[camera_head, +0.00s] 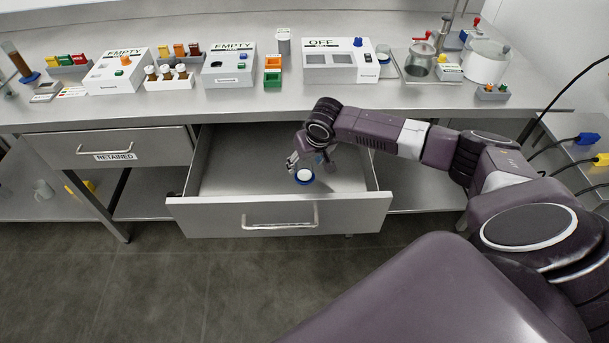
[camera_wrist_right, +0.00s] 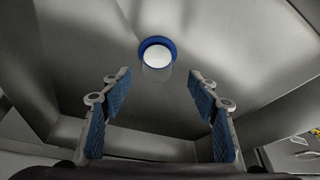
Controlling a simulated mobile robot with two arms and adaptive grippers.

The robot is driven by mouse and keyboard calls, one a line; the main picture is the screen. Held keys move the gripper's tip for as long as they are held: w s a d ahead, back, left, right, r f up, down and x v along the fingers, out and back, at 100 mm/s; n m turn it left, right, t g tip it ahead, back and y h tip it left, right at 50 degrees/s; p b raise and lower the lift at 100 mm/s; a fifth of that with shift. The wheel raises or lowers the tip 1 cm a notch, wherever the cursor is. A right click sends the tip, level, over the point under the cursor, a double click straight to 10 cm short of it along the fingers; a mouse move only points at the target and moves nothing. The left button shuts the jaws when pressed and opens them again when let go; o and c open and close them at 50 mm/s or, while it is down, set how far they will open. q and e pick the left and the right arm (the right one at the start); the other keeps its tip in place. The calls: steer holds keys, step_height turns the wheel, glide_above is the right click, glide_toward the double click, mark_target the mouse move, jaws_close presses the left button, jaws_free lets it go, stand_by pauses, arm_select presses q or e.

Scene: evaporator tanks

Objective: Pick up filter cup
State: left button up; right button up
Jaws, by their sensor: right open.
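The filter cup (camera_head: 304,176) is a small round cup with a blue rim and a white top. It sits inside the open drawer (camera_head: 225,215), right of the drawer's middle. In the right wrist view the filter cup (camera_wrist_right: 157,55) shows ahead of the fingers, between their lines and apart from both. My right gripper (camera_head: 308,162) reaches down into the drawer close beside the cup. Its two blue-padded fingers (camera_wrist_right: 160,95) are spread wide with nothing between them. My left gripper is not in view.
The steel counter (camera_head: 240,100) above the drawer holds boxes marked EMPTY (camera_head: 120,72) and OFF (camera_head: 340,62), brown bottles (camera_head: 167,72) and a white pot (camera_head: 487,62). A shut drawer marked RETAINED (camera_head: 110,147) is at left. The drawer floor around the cup is bare.

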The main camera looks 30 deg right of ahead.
mark_target(305, 168)
steer(key=shift+d+x, duration=0.2)
steer(key=shift+x, duration=2.4)
steer(key=shift+s, duration=0.1)
steer(key=shift+c, duration=0.3)
steer(key=c, duration=1.2)
steer(key=shift+r, duration=0.1)
